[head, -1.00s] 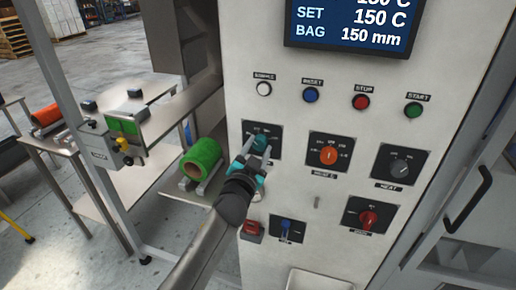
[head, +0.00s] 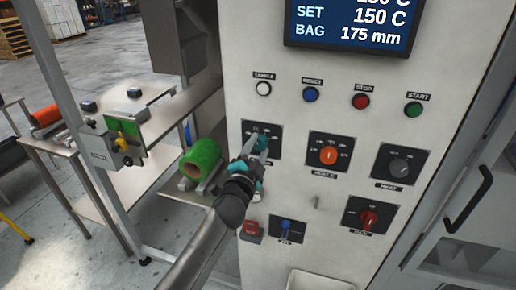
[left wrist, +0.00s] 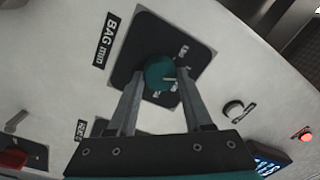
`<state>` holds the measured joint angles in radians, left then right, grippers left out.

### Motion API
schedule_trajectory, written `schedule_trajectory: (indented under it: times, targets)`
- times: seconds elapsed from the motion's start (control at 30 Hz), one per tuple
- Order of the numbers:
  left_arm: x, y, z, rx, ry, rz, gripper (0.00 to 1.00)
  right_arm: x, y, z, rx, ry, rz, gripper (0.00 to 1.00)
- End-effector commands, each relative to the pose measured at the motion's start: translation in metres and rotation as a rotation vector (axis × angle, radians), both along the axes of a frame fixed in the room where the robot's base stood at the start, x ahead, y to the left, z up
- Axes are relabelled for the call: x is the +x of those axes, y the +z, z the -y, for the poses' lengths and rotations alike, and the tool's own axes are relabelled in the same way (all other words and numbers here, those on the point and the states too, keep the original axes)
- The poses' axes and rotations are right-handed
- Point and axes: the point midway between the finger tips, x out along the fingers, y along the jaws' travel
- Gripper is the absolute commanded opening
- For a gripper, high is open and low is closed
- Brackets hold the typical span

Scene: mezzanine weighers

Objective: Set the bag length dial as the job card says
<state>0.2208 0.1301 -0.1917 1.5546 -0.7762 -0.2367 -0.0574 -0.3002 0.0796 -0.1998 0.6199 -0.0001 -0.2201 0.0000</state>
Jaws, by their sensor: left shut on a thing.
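The bag length dial (left wrist: 160,74) is a teal knob on a black square plate labelled "BAG mm" in the left wrist view. In the head view its plate (head: 275,131) is at the upper left of the panel, partly hidden by my gripper. My left gripper (head: 258,155) is at the dial, shut on its knob; its two fingers (left wrist: 155,90) lie on either side of it in the left wrist view. The screen (head: 352,27) reads SET 150 C and BAG 175 mm. No job card is clearly visible. My right gripper is not in view.
An orange-red dial (head: 328,155), a grey dial (head: 399,166) and a red switch (head: 369,218) are to the right. Several push buttons run above. A red button box (head: 251,229) and blue switch (head: 286,227) are below. A green roll (head: 201,158) lies left.

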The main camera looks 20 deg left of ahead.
Motion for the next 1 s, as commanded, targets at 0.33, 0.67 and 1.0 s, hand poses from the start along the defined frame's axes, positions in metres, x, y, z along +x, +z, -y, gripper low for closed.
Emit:
schedule_trajectory:
  times: [0.33, 0.67, 1.0]
  targets:
    - [0.0, -0.001, 0.0, 0.0, 0.0, -0.001, 0.59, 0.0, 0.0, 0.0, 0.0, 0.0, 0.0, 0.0]
    - [0.0, 0.0, 0.0, -0.001, 0.001, -0.001, 0.8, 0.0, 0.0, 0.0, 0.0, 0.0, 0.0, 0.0]
    - [-0.017, -0.002, 0.0, -0.001, 0.001, -0.003, 0.8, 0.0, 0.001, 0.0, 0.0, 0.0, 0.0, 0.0]
